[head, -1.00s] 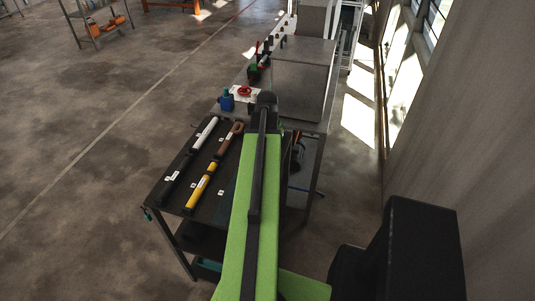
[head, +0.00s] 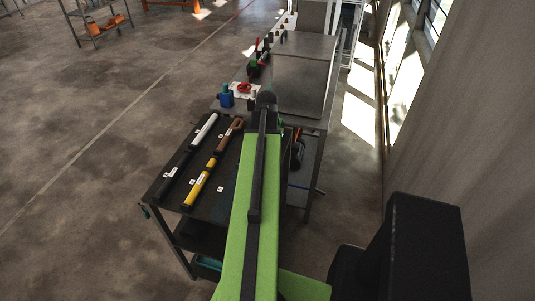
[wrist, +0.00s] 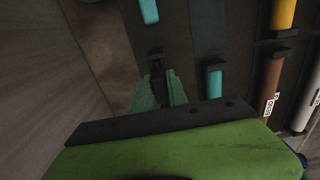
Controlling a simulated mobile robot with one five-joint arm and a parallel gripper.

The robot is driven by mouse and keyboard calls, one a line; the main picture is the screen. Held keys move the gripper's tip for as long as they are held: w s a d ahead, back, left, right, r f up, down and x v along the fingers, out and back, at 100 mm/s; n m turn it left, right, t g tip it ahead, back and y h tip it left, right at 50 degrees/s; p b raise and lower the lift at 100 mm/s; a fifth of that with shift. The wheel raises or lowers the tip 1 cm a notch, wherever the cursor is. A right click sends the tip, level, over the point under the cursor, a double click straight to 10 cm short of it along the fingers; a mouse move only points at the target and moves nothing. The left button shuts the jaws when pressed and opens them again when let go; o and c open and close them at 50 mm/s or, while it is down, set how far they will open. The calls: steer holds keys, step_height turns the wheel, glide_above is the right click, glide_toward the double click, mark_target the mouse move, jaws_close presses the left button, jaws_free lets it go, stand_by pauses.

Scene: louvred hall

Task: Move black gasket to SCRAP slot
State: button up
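My gripper (wrist: 158,92) shows in the wrist view with two teal fingers standing apart over a dark surface. A dark piece (wrist: 157,68) lies between or just beyond the fingertips; I cannot tell whether it is gripped or whether it is the black gasket. In the head view my green arm hides the gripper. Small white labels lie on the tray; I cannot read which marks SCRAP.
In the wrist view teal pieces (wrist: 213,84) lie right of and beyond the fingers. A blue bottle (head: 226,96) and a red ring (head: 244,88) stand on the bench behind the tray. A wall (head: 485,140) runs along the right.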

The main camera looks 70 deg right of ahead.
steer(key=o, duration=0.4)
